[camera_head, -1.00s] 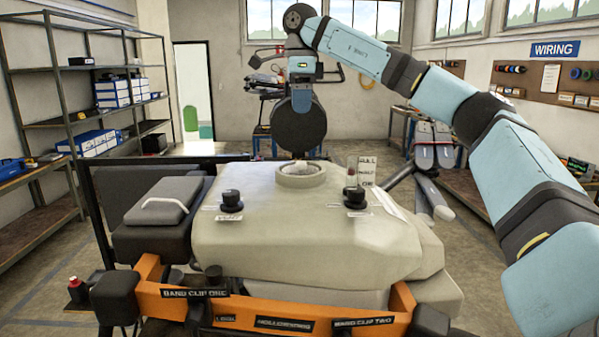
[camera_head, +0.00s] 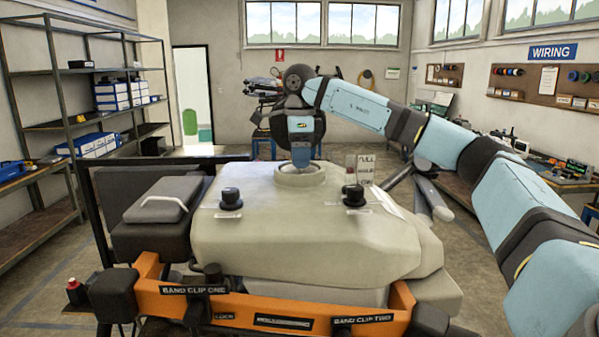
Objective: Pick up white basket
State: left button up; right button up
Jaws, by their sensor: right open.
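The pale spray tank (camera_head: 290,235) fills the middle of the head view. A round raised neck (camera_head: 299,178) is on its top. No white basket can be made out clearly; the inside of the neck is mostly hidden by my gripper. My right gripper (camera_head: 300,164) is open and points down at the neck, with its fingertips at or just inside the rim. I cannot tell whether it touches anything. My left gripper is out of view.
Two black knobs (camera_head: 230,198) and (camera_head: 355,195) stand on the tank top, with a clear upright label (camera_head: 365,168) behind the right one. An orange bar (camera_head: 270,310) crosses the front. A dark box (camera_head: 155,215) sits at the left. Shelves (camera_head: 100,100) line the left wall.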

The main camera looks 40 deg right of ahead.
jog(key=shift+d+f, duration=0.1)
jog(key=shift+f, duration=0.45)
jog(key=c, duration=1)
jog(key=shift+r, duration=0.1)
